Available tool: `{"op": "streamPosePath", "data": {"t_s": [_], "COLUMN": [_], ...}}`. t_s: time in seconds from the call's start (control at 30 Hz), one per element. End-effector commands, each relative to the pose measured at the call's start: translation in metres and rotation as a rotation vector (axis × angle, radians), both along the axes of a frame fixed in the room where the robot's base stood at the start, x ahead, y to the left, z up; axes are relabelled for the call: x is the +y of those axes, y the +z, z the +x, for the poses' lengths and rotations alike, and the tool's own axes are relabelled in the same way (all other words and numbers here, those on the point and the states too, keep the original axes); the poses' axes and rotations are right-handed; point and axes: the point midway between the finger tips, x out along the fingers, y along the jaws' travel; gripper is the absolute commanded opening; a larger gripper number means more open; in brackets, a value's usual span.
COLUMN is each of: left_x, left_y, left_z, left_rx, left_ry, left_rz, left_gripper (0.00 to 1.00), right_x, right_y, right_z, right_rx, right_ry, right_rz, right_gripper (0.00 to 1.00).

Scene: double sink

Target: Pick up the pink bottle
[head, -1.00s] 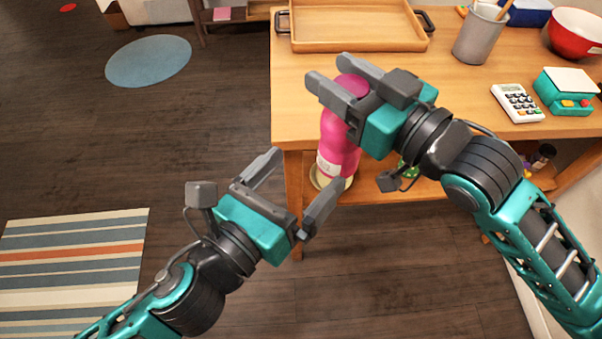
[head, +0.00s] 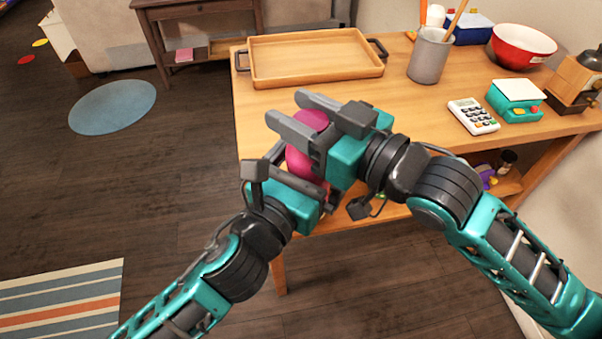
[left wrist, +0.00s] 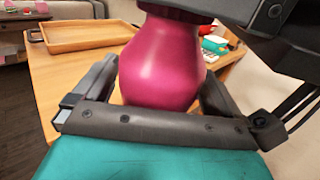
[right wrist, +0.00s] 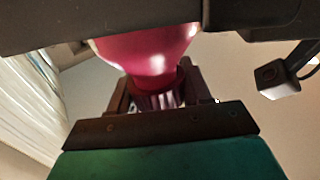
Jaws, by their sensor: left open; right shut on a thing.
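The pink bottle (head: 309,120) is held off the floor in front of the table's near edge in the head view. My right gripper (head: 288,110) is shut on its upper part; the right wrist view shows the bottle (right wrist: 150,55) narrowing between the fingers. My left gripper (head: 303,176) is open, with its fingers on either side of the bottle's lower body. In the left wrist view the rounded pink body (left wrist: 162,65) sits between the spread fingers; contact cannot be told. The grippers hide much of the bottle.
A lower shelf holds small items. Floor at left is open.

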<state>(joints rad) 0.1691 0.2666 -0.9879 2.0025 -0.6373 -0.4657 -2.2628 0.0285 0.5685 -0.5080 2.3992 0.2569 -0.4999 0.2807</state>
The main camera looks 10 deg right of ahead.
Motion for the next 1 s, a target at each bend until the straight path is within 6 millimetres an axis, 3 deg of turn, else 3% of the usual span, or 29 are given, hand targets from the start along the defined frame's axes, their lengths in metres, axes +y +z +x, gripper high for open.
{"op": "streamPosePath", "data": {"t_s": [0.4,0.97,1.0], "left_x": [-0.0042,-0.0052,-0.0055], "left_y": [0.0001,0.0003,0.0007], "left_z": [0.0052,0.0037,0.0035], "left_rx": [0.000,0.000,0.000], "left_ry": [0.000,-0.004,-0.005], "left_rz": [0.000,-0.001,-0.003], "left_gripper": [0.97,0.43,0.42], "right_x": [0.0000,0.0001,0.0001], "right_y": [0.0003,0.0006,0.0006], "right_z": [0.0000,0.0001,0.0001], "right_rx": [-0.001,-0.002,-0.002], "right_ry": [0.000,0.000,0.000], "right_rz": [0.001,0.001,0.001], "right_gripper": [0.01,0.01,0.50]}}
